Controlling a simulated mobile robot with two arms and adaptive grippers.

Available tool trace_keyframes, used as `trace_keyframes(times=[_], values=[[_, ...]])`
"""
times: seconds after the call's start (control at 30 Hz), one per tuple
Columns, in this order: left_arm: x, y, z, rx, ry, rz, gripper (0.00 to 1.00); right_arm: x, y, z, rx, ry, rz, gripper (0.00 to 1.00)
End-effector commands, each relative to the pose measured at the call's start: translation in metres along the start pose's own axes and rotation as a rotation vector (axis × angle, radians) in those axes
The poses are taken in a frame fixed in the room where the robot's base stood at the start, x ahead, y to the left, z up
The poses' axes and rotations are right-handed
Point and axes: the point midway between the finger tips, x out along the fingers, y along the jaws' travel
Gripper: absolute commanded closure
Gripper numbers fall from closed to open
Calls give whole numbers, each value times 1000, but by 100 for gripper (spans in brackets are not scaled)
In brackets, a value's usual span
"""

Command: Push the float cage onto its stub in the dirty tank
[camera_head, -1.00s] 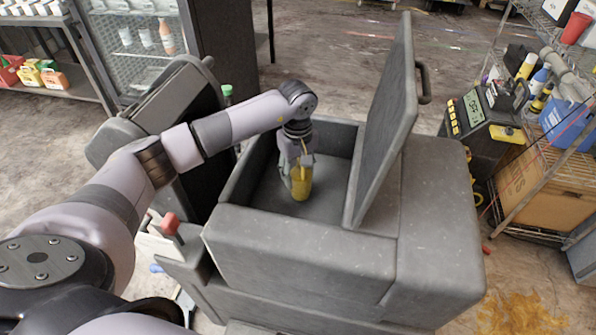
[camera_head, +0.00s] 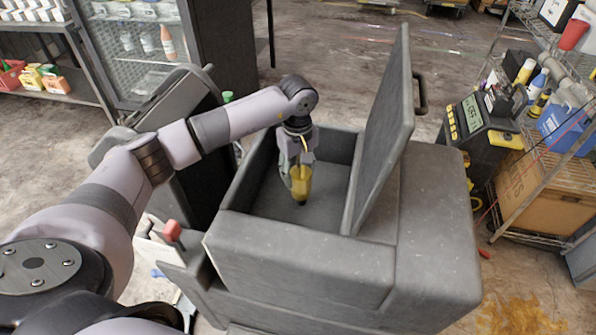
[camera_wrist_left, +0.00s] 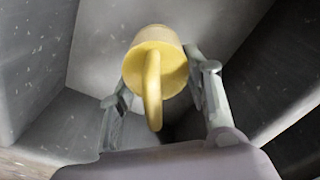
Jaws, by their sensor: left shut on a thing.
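The yellow float cage (camera_head: 301,182) is held upright inside the open grey tank (camera_head: 290,245). My left gripper (camera_head: 300,168) reaches down into the tank, with its fingers shut on the cage. In the left wrist view the cage (camera_wrist_left: 158,62) is a yellow cup shape with a curved handle, between the two fingers. A small dark tip shows just under the cage in the head view; I cannot tell whether it is the stub or part of the cage. My right gripper is out of view.
The grey lid (camera_head: 383,135) stands open on the right side of the tank opening. Tank walls surround the gripper closely. A red-topped lever (camera_head: 171,230) is at the front left. A wire shelf with boxes (camera_head: 541,195) stands at the right.

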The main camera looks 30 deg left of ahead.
Motion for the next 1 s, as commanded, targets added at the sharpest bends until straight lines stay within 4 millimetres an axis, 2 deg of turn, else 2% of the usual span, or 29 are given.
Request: trace_keyframes(times=[1.0], values=[[0,0,0,0,0,1,83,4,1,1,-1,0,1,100]])
